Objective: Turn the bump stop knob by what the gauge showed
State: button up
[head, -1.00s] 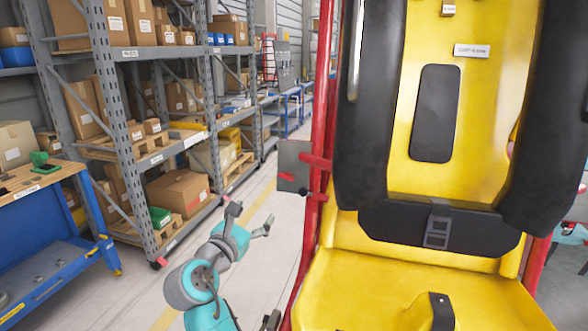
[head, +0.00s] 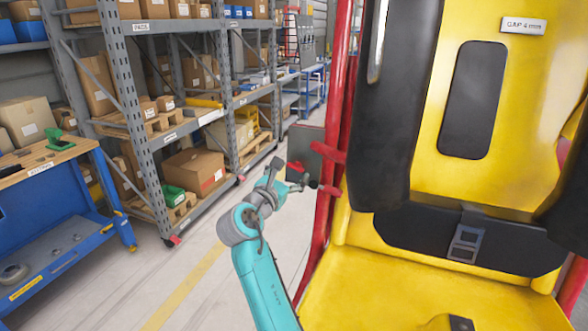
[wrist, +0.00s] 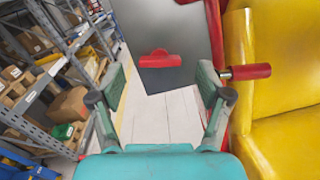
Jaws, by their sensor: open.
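A red bar-shaped knob (wrist: 160,59) sits on a grey plate (wrist: 180,78) in the wrist view, a little above the middle between my fingers. The knob also shows small in the head view (head: 296,167), on the plate beside the red frame. My gripper (wrist: 161,75) is open and empty, its fingers to either side of and below the knob in the picture. A red handle (wrist: 250,71) on a metal shaft sticks out just right of my right finger. A white label (head: 523,26) on the yellow seat back reads "GAP 4 mm".
The red frame post (head: 338,110) and yellow seat (head: 390,285) stand close on the right. Shelving (head: 135,110) with boxes and a blue workbench (head: 70,210) stand on the left. The floor (head: 205,265) between is clear.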

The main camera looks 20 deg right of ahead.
aim_at(294, 168)
jog(key=shift+x, duration=1.55)
jog(key=c, duration=1.2)
jog(key=shift+o, duration=0.2)
jog(key=shift+m, duration=0.4)
